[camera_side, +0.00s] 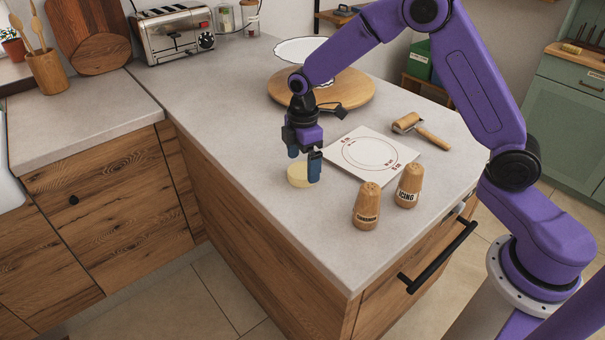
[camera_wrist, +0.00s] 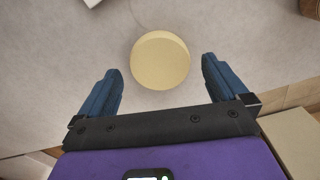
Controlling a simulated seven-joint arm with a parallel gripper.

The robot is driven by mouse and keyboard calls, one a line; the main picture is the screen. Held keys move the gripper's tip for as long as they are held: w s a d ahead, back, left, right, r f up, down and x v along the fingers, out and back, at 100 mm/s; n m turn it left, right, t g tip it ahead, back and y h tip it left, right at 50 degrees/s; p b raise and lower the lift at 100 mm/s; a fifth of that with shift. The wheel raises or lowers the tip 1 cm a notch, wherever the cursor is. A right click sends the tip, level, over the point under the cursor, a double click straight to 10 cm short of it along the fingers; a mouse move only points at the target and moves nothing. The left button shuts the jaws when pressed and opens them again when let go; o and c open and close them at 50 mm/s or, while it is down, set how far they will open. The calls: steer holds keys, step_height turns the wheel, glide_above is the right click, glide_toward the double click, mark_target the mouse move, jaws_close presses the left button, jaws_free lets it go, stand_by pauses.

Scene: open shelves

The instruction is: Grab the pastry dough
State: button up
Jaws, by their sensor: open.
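The pastry dough (camera_side: 298,176) is a pale yellow round disc lying on the grey counter near its left edge. In the side view my gripper (camera_side: 304,168) is right at the dough, pointing down, and one finger hides part of it. In the wrist view the dough (camera_wrist: 160,60) lies ahead of and centred between the two blue fingers of my gripper (camera_wrist: 163,82). The fingers are open wider than the dough, with visible gaps on both sides. I cannot tell whether any finger touches it.
A white mat with a printed circle (camera_side: 385,145) lies right of the dough. A round wooden board (camera_side: 355,90) and a toaster (camera_side: 172,35) are farther back.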

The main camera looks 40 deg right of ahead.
steer(key=shift+f, duration=0.95)
steer(key=c, duration=1)
steer(key=shift+r, duration=0.1)
